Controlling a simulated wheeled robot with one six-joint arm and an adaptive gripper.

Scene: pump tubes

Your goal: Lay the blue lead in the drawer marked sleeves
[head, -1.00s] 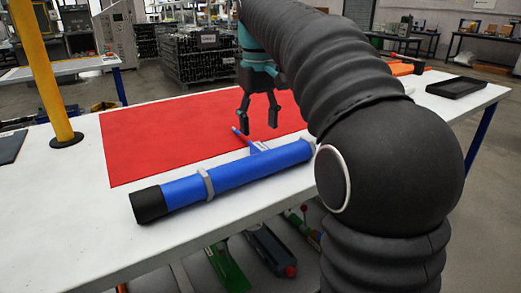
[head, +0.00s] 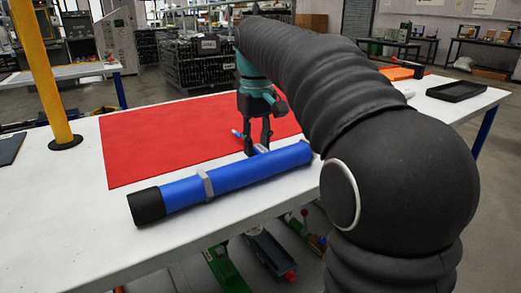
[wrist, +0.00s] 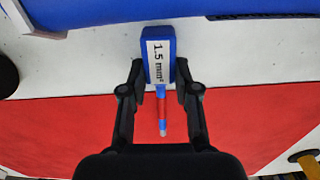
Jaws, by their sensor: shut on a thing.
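The blue lead has a thick blue body labelled "1.5 mm²" (wrist: 160,50) and a thin end with a red part and a pale tip. My gripper (wrist: 160,72) is shut on it, one finger on each side of the body. In the head view my gripper (head: 258,146) points down at the red mat's front edge, and the lead's thin blue tip (head: 236,133) shows to its left. The lead is at or just above table height; I cannot tell if it touches. No drawer marked sleeves can be made out.
A large blue tube (head: 235,175) with a black end lies in front of my gripper on the white table (head: 60,215). A red mat (head: 150,145) lies behind. A yellow post (head: 45,75) stands left, a black tray (head: 456,91) right. Green and dark items with red knobs show below the table.

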